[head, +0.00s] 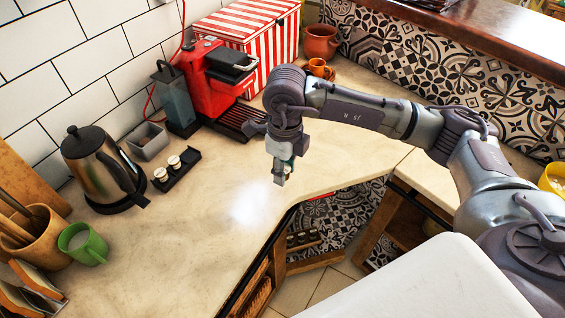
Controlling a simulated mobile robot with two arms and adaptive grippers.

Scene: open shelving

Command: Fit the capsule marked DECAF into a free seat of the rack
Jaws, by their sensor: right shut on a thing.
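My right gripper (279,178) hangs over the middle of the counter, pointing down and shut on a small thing. The fingers hide most of that thing, which I take for the capsule, and no marking can be read. A black rack (190,158) lies on the counter left of my right gripper, well apart from it. Two white-topped capsules, a nearer one (160,174) and a farther one (174,162), sit in its left part. Its right part looks empty. My left gripper is not in view.
A kettle (95,165) and a grey container (147,140) stand beside the rack. A red coffee machine (215,75) is behind it. A green mug (82,243) stands at left. The counter (215,200) between rack and gripper is clear. A low shelf holds several small items (303,239).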

